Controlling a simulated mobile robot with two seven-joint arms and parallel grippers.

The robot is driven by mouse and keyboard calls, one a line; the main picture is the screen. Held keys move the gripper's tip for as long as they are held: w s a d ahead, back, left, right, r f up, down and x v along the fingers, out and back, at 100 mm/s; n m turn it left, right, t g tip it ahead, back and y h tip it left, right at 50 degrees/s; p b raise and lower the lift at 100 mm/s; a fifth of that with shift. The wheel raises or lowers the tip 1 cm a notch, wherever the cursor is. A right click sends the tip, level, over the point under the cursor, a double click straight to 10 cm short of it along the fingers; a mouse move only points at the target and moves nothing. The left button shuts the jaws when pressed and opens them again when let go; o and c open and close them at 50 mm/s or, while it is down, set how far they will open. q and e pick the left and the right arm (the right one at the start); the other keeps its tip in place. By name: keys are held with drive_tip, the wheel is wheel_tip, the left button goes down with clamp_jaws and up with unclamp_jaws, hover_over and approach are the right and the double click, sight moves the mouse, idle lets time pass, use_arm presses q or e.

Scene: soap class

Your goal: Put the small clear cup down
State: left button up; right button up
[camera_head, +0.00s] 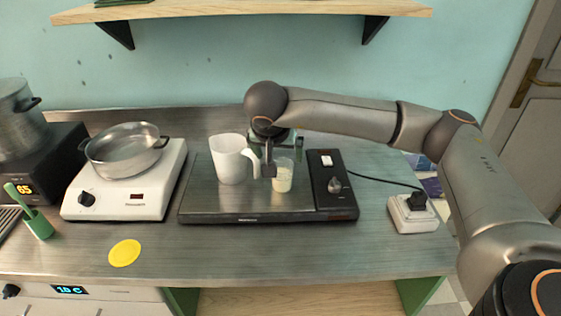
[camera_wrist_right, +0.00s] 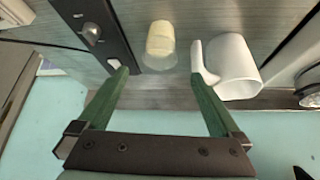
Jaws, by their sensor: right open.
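The small clear cup (camera_head: 283,178) stands upright on the metal plate of the flat appliance (camera_head: 240,205), with pale contents inside. It stands just right of the white jug (camera_head: 230,160). My right gripper (camera_head: 270,168) is at the cup from behind. In the right wrist view the fingers of my right gripper (camera_wrist_right: 160,76) are spread wide, and the clear cup (camera_wrist_right: 160,45) stands beyond the fingertips, apart from both. The white jug (camera_wrist_right: 235,68) is close to one fingertip there. My left gripper is not in view.
A control panel with a knob (camera_head: 335,185) is right of the cup. A steel pan (camera_head: 125,150) sits on a white hotplate (camera_head: 125,190) at left. A yellow disc (camera_head: 125,253) lies in front. A white power socket (camera_head: 412,213) is at right. The front of the counter is mostly free.

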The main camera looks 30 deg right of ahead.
drive_tip(key=v, duration=0.4)
drive_tip(key=shift+r, duration=0.15)
idle(1.1)
